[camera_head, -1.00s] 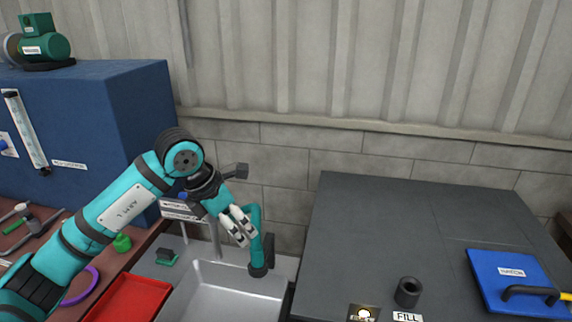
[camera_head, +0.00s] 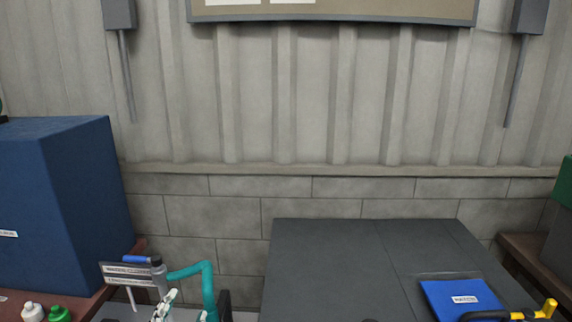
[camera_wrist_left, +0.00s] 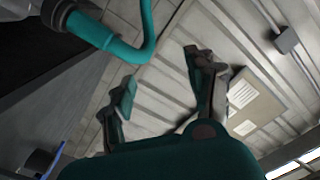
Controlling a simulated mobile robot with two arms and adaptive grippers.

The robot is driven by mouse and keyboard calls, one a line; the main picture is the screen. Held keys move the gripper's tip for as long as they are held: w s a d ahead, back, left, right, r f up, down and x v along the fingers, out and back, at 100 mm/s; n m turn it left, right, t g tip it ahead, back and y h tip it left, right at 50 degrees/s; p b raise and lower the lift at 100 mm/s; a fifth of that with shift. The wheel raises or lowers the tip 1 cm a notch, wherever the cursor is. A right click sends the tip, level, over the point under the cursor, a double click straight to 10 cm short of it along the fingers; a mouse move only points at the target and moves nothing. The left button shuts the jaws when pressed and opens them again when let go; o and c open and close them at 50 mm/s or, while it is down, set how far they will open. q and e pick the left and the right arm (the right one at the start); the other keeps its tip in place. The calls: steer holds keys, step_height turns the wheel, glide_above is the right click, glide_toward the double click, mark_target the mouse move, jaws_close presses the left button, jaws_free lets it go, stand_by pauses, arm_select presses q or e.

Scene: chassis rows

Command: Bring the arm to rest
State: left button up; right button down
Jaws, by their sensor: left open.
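The rest of that arm is out of the head view. In the left wrist view the two fingers of the left gripper (camera_wrist_left: 163,88) are spread apart with nothing between them, and the wall shows behind them. The teal pipe (camera_wrist_left: 118,46) passes close by at the upper left of that view. I cannot tell the gap to it. My right gripper is not in view.
A blue cabinet (camera_head: 75,205) stands at the left. A small sign (camera_head: 130,273) is beside the tap. A dark grey deck (camera_head: 335,262) fills the middle right, bearing a blue hatch (camera_head: 462,298) with a black and yellow handle (camera_head: 515,314). Green and white bottles (camera_head: 58,314) stand lower left.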

arm_select(q)
steer(key=s+a+f+n+g+y, duration=0.1)
steer(key=s+a+f+n+g, duration=0.25)
steer(key=s+f+g, duration=0.7)
steer(key=s+d+f+n+g+h, duration=0.15)
steer(key=s+f+g, duration=0.25)
steer(key=s+f, duration=0.85)
step_height(320, 180, down, 24)
steer(key=s+g, duration=0.1)
steer(key=s, duration=0.2)
steer(key=s+a+f+g, duration=0.1)
steer(key=s+a+f, duration=0.1)
steer(key=s+f, duration=1.3)
steer(key=shift+s+f, duration=0.4)
steer(key=shift+f, duration=0.55)
steer(key=shift+y, duration=0.25)
